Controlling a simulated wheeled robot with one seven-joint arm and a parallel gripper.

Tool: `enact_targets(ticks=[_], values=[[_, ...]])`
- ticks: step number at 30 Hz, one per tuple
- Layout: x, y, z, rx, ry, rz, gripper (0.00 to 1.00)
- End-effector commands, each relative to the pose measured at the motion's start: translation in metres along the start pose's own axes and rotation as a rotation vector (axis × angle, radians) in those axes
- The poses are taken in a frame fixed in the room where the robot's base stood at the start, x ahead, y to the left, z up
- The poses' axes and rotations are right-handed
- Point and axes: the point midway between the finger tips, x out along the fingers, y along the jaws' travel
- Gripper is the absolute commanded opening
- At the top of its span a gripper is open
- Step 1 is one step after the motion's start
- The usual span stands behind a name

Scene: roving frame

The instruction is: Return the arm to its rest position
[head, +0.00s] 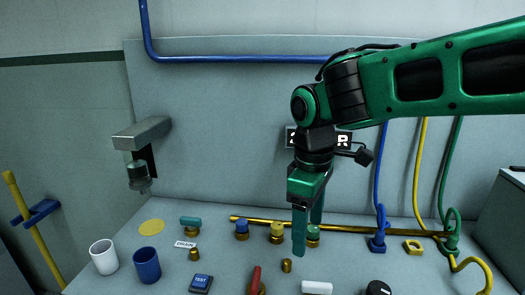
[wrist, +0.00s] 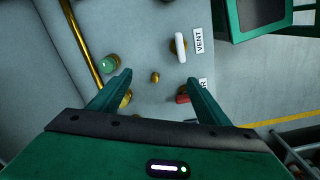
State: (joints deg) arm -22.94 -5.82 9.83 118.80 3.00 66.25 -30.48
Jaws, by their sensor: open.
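My green arm reaches in from the right in the head view. My gripper (head: 307,232) points down in front of the panel bench, with its two fingers apart and nothing seen between them. In the wrist view my gripper (wrist: 158,83) is open, its green fingers spread. A small brass knob (wrist: 155,77) shows beyond and between the fingertips, apart from them. In the head view the fingers hang close to a green-topped brass valve (head: 313,236), partly covering it. I cannot tell whether they touch it.
The bench holds a white cup (head: 103,257), a blue cup (head: 147,265), a blue TEST button (head: 201,284), a red lever (head: 254,281) and blue (head: 242,229) and yellow (head: 277,232) valves. A brass pipe (head: 350,226) runs behind. Hoses hang at right. A spout (head: 139,177) overhangs the left.

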Motion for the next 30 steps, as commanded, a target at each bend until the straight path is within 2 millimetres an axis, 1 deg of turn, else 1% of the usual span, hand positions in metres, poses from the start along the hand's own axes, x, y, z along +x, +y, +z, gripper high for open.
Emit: enact_targets(ticks=[1,2,3,5,6,7,8,9,10,11,12,15,18,21,24,30], values=[[0.003,0.019,0.031,0.121,-0.004,0.005,0.70],[0.005,0.028,0.049,0.195,-0.007,0.007,0.70],[0.009,0.038,0.072,0.293,-0.010,0.009,0.70],[0.014,0.051,0.110,0.444,-0.014,0.011,0.70],[0.018,0.057,0.135,0.545,-0.016,0.012,0.70],[0.022,0.060,0.154,0.623,-0.018,0.011,0.70],[0.025,0.062,0.173,0.701,-0.018,0.010,0.70],[0.030,0.062,0.198,0.806,-0.020,0.008,0.70],[0.034,0.061,0.217,0.884,-0.021,0.005,0.70],[0.038,0.059,0.234,0.960,-0.021,0.003,0.70],[0.043,0.055,0.256,1.059,-0.020,-0.001,0.70],[0.057,0.040,0.302,1.280,-0.019,-0.015,0.70],[0.068,0.023,0.332,1.448,-0.017,-0.029,0.70],[0.076,0.011,0.349,1.554,-0.014,-0.039,0.70],[0.080,0.005,0.357,1.606,-0.014,-0.045,0.70],[0.080,0.004,0.358,1.615,-0.014,-0.046,0.70]])
